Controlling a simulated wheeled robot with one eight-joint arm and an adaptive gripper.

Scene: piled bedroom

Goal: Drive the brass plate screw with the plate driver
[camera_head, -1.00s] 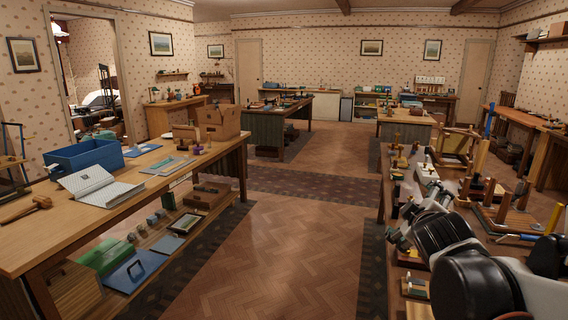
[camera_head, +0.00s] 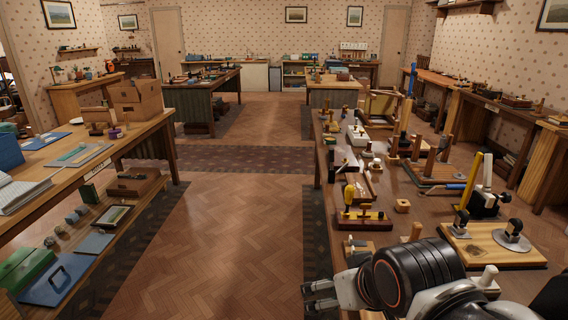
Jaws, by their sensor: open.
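A driver-like tool with a yellow handle (camera_head: 349,194) stands upright at a dark wooden block (camera_head: 362,218) on that bench, beyond my gripper. It may be the plate driver, but I cannot tell for certain. The brass plate screw is too small to make out. My black and white arm hides the near part of the bench.
The right bench is crowded with fixtures, including a board with metal discs (camera_head: 490,246) and a tall yellow-handled piece (camera_head: 480,183). A left bench (camera_head: 150,130) holds a cardboard box (camera_head: 138,96). The parquet floor (camera_head: 225,240) between the benches is clear.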

